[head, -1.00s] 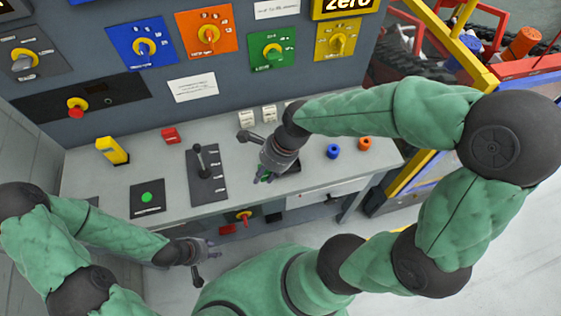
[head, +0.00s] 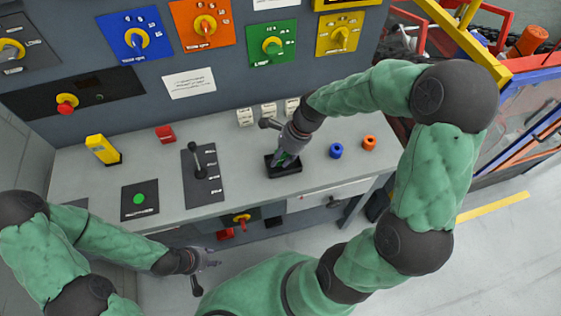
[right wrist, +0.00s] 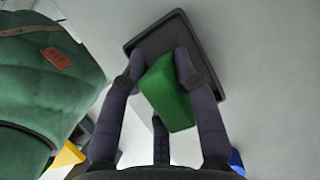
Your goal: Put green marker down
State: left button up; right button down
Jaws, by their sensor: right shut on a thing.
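The green marker (right wrist: 166,92) is a green block between the fingers of my right gripper (right wrist: 160,70) in the right wrist view. My right gripper is shut on it, and in the head view my right gripper (head: 285,158) is over a small black tray (head: 284,171) on the grey bench. The tray (right wrist: 137,42) is right by the marker in the right wrist view; I cannot tell whether the marker touches it. In the head view the fingers mostly hide the marker. My left gripper (head: 208,264) hangs in front of the bench, low and away from the marker; its fingers look spread.
White blocks (head: 268,112) stand behind the gripper. A panel with knobs rises at the back.

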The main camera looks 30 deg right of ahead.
jog(key=shift+f, duration=0.85)
pick_arm(q)
jog(key=shift+f, duration=0.45)
pick_arm(e)
jog(key=shift+r, duration=0.1)
jog(key=c, duration=1.2)
grip_release()
pick_arm(q)
notch_tip(320, 180, up, 4)
jog(key=p, duration=0.4)
jog(key=shift+r, duration=0.1)
pick_arm(e)
jog(key=v, duration=1.2)
